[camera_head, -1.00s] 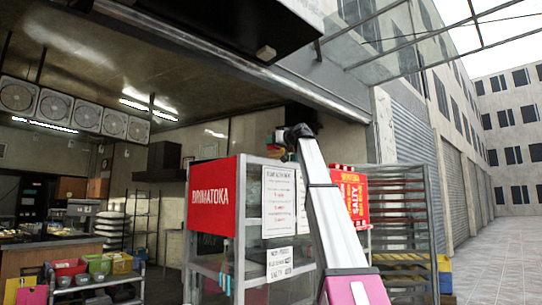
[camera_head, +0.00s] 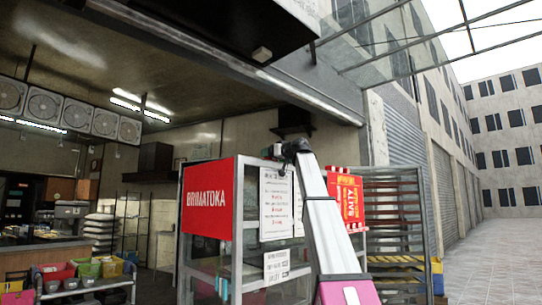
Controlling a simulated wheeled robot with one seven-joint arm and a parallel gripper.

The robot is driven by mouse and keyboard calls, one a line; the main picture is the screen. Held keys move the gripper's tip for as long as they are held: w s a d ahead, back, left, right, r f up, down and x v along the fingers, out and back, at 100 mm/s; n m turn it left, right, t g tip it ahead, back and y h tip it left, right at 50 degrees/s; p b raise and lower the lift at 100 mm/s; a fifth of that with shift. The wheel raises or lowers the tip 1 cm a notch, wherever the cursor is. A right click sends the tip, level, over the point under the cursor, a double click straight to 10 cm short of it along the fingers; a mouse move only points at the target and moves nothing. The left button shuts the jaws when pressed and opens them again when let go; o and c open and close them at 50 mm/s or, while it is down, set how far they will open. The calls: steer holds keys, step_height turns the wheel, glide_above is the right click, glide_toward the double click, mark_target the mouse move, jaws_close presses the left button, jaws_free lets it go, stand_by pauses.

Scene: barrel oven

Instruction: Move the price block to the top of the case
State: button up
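The case (camera_head: 238,250) is a glass-sided cabinet with a pale metal frame. It has a red sign reading BRIMATOKA and white paper notices on its sides. My gripper (camera_head: 284,150), small and dark at the end of my white and pink arm, is at the level of the case's top edge, in front of or over it; I cannot tell which. Its fingers are too small to read, and I cannot tell whether anything is between them. I cannot make out the price block for certain.
A red and yellow sign (camera_head: 346,202) hangs right of my arm, by a tall metal rack (camera_head: 405,225) with trays. A cart (camera_head: 85,285) with coloured bins stands at lower left. A dark hood (camera_head: 215,35) overhangs above. Open paving lies at far right.

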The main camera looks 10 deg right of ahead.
steer(key=shift+r, duration=0.15)
steer(key=v, duration=1.2)
